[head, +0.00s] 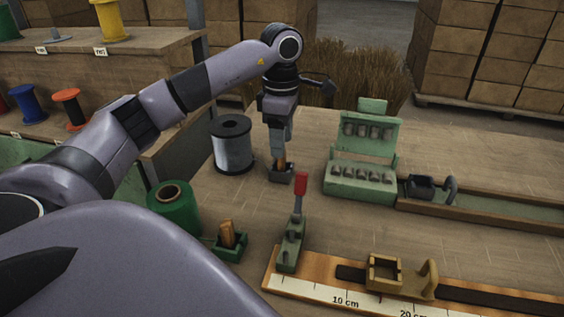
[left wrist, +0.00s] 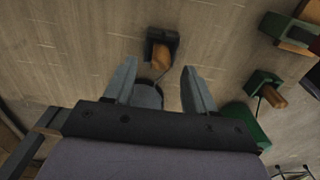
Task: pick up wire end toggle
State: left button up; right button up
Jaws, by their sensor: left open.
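A wooden toggle (head: 282,160) stands in a small dark holder (head: 281,175) on the bench, beside the grey wire spool (head: 232,146). My left gripper (head: 281,146) points down just above this toggle, open. In the left wrist view the toggle (left wrist: 162,54) and dark holder (left wrist: 160,36) show just beyond the gap between the fingers of my left gripper (left wrist: 159,68), which hold nothing. A second wooden toggle (head: 227,234) sits in a green holder (head: 229,250) beside the green wire spool (head: 175,207). My right gripper is not seen.
A red-handled clamp (head: 291,245) stands at the end of a ruler board (head: 320,290) with a tan slider (head: 385,271). A green rack (head: 361,183) and a dark-handled block (head: 428,189) stand to the right. Shelves with spools (head: 68,108) are at left.

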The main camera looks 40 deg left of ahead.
aim_at(281, 163)
pick_arm(q)
notch_tip(281, 163, down, 4)
jog(key=shift+s, duration=0.1)
grip_shut()
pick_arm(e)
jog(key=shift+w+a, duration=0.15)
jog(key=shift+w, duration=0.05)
